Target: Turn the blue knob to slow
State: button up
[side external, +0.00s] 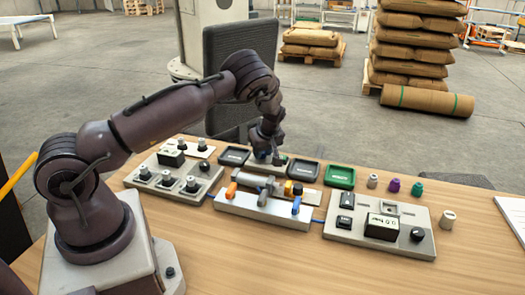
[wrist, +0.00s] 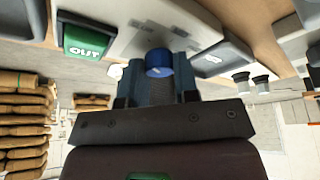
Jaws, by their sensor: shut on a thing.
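The blue knob (wrist: 158,60) shows in the wrist view, mounted on a pale grey panel (wrist: 185,18). A small white mark is on its face. My gripper (wrist: 158,78) is shut on the knob, with a finger on either side of it. In the side external view my gripper (side external: 265,156) points down at the far side of the table. There the knob is mostly hidden by the fingers, and any label for slow is too small to read.
A green tray (side external: 341,176) and dark trays (side external: 233,156) flank my gripper. A manifold with orange and blue handles (side external: 262,206) stands in front. Control boxes with knobs lie left (side external: 172,185) and right (side external: 345,239). Several small caps (side external: 394,185) stand to the right.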

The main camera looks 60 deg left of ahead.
jog(key=o, duration=0.9)
jog(key=v, duration=1.3)
jog(key=shift+f, duration=0.1)
